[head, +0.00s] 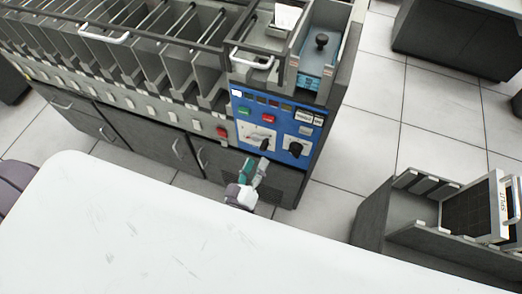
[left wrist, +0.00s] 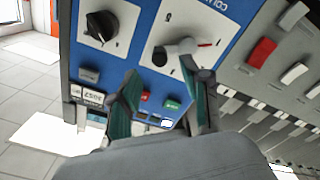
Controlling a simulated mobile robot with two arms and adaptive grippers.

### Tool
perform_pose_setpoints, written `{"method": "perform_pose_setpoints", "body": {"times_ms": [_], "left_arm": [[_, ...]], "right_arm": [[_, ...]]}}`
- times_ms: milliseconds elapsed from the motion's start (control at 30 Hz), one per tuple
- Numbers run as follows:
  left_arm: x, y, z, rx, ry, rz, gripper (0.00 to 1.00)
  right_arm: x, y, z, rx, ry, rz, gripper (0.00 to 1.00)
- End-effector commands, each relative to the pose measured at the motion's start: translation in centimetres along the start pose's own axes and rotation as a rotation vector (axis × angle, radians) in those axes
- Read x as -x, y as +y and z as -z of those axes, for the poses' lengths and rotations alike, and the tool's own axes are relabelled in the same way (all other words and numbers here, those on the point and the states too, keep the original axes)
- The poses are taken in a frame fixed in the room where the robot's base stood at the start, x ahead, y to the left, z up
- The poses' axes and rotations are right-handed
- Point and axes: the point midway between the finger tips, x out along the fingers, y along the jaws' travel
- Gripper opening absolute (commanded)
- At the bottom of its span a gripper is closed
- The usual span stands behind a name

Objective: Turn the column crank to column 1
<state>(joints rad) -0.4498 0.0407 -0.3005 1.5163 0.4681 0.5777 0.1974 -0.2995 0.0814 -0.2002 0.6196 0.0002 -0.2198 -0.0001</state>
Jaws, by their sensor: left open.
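The column crank (head: 264,145) is on a white dial plate (head: 257,134) on the blue control panel. In the left wrist view, which is upside down, the crank (left wrist: 178,50) has a grey arm with a dark knob at its left end, and a red mark shows at its right. The dial plate (left wrist: 200,22) carries numbers too few and small to read surely. My left gripper (head: 257,166) is open just in front of the crank. In the wrist view its fingers (left wrist: 158,70) are spread on either side of the knob; contact cannot be told. My right gripper is out of view.
A black rotary knob (head: 294,148) sits right of the crank; green and red buttons (head: 268,119) are above. Sorter bins (head: 150,55) extend left. A white surface (head: 150,230) fills the foreground. A grey cart (head: 395,215) stands at right, with open floor between.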

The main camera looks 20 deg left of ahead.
Motion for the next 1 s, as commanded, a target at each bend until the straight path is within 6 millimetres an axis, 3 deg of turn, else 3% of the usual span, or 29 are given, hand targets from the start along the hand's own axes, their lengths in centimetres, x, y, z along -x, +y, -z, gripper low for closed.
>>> {"method": "perform_pose_setpoints", "body": {"times_ms": [133,333,1000], "left_arm": [[3.1,-0.1,0.0,0.000,-0.002,0.002,0.48],[5.3,0.0,0.0,-0.001,0.000,0.000,0.48],[5.6,-0.1,-0.1,-0.003,-0.004,0.001,0.48]], "right_arm": [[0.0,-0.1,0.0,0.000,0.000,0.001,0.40],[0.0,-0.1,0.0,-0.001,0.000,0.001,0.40],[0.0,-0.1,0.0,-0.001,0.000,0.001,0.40]]}}
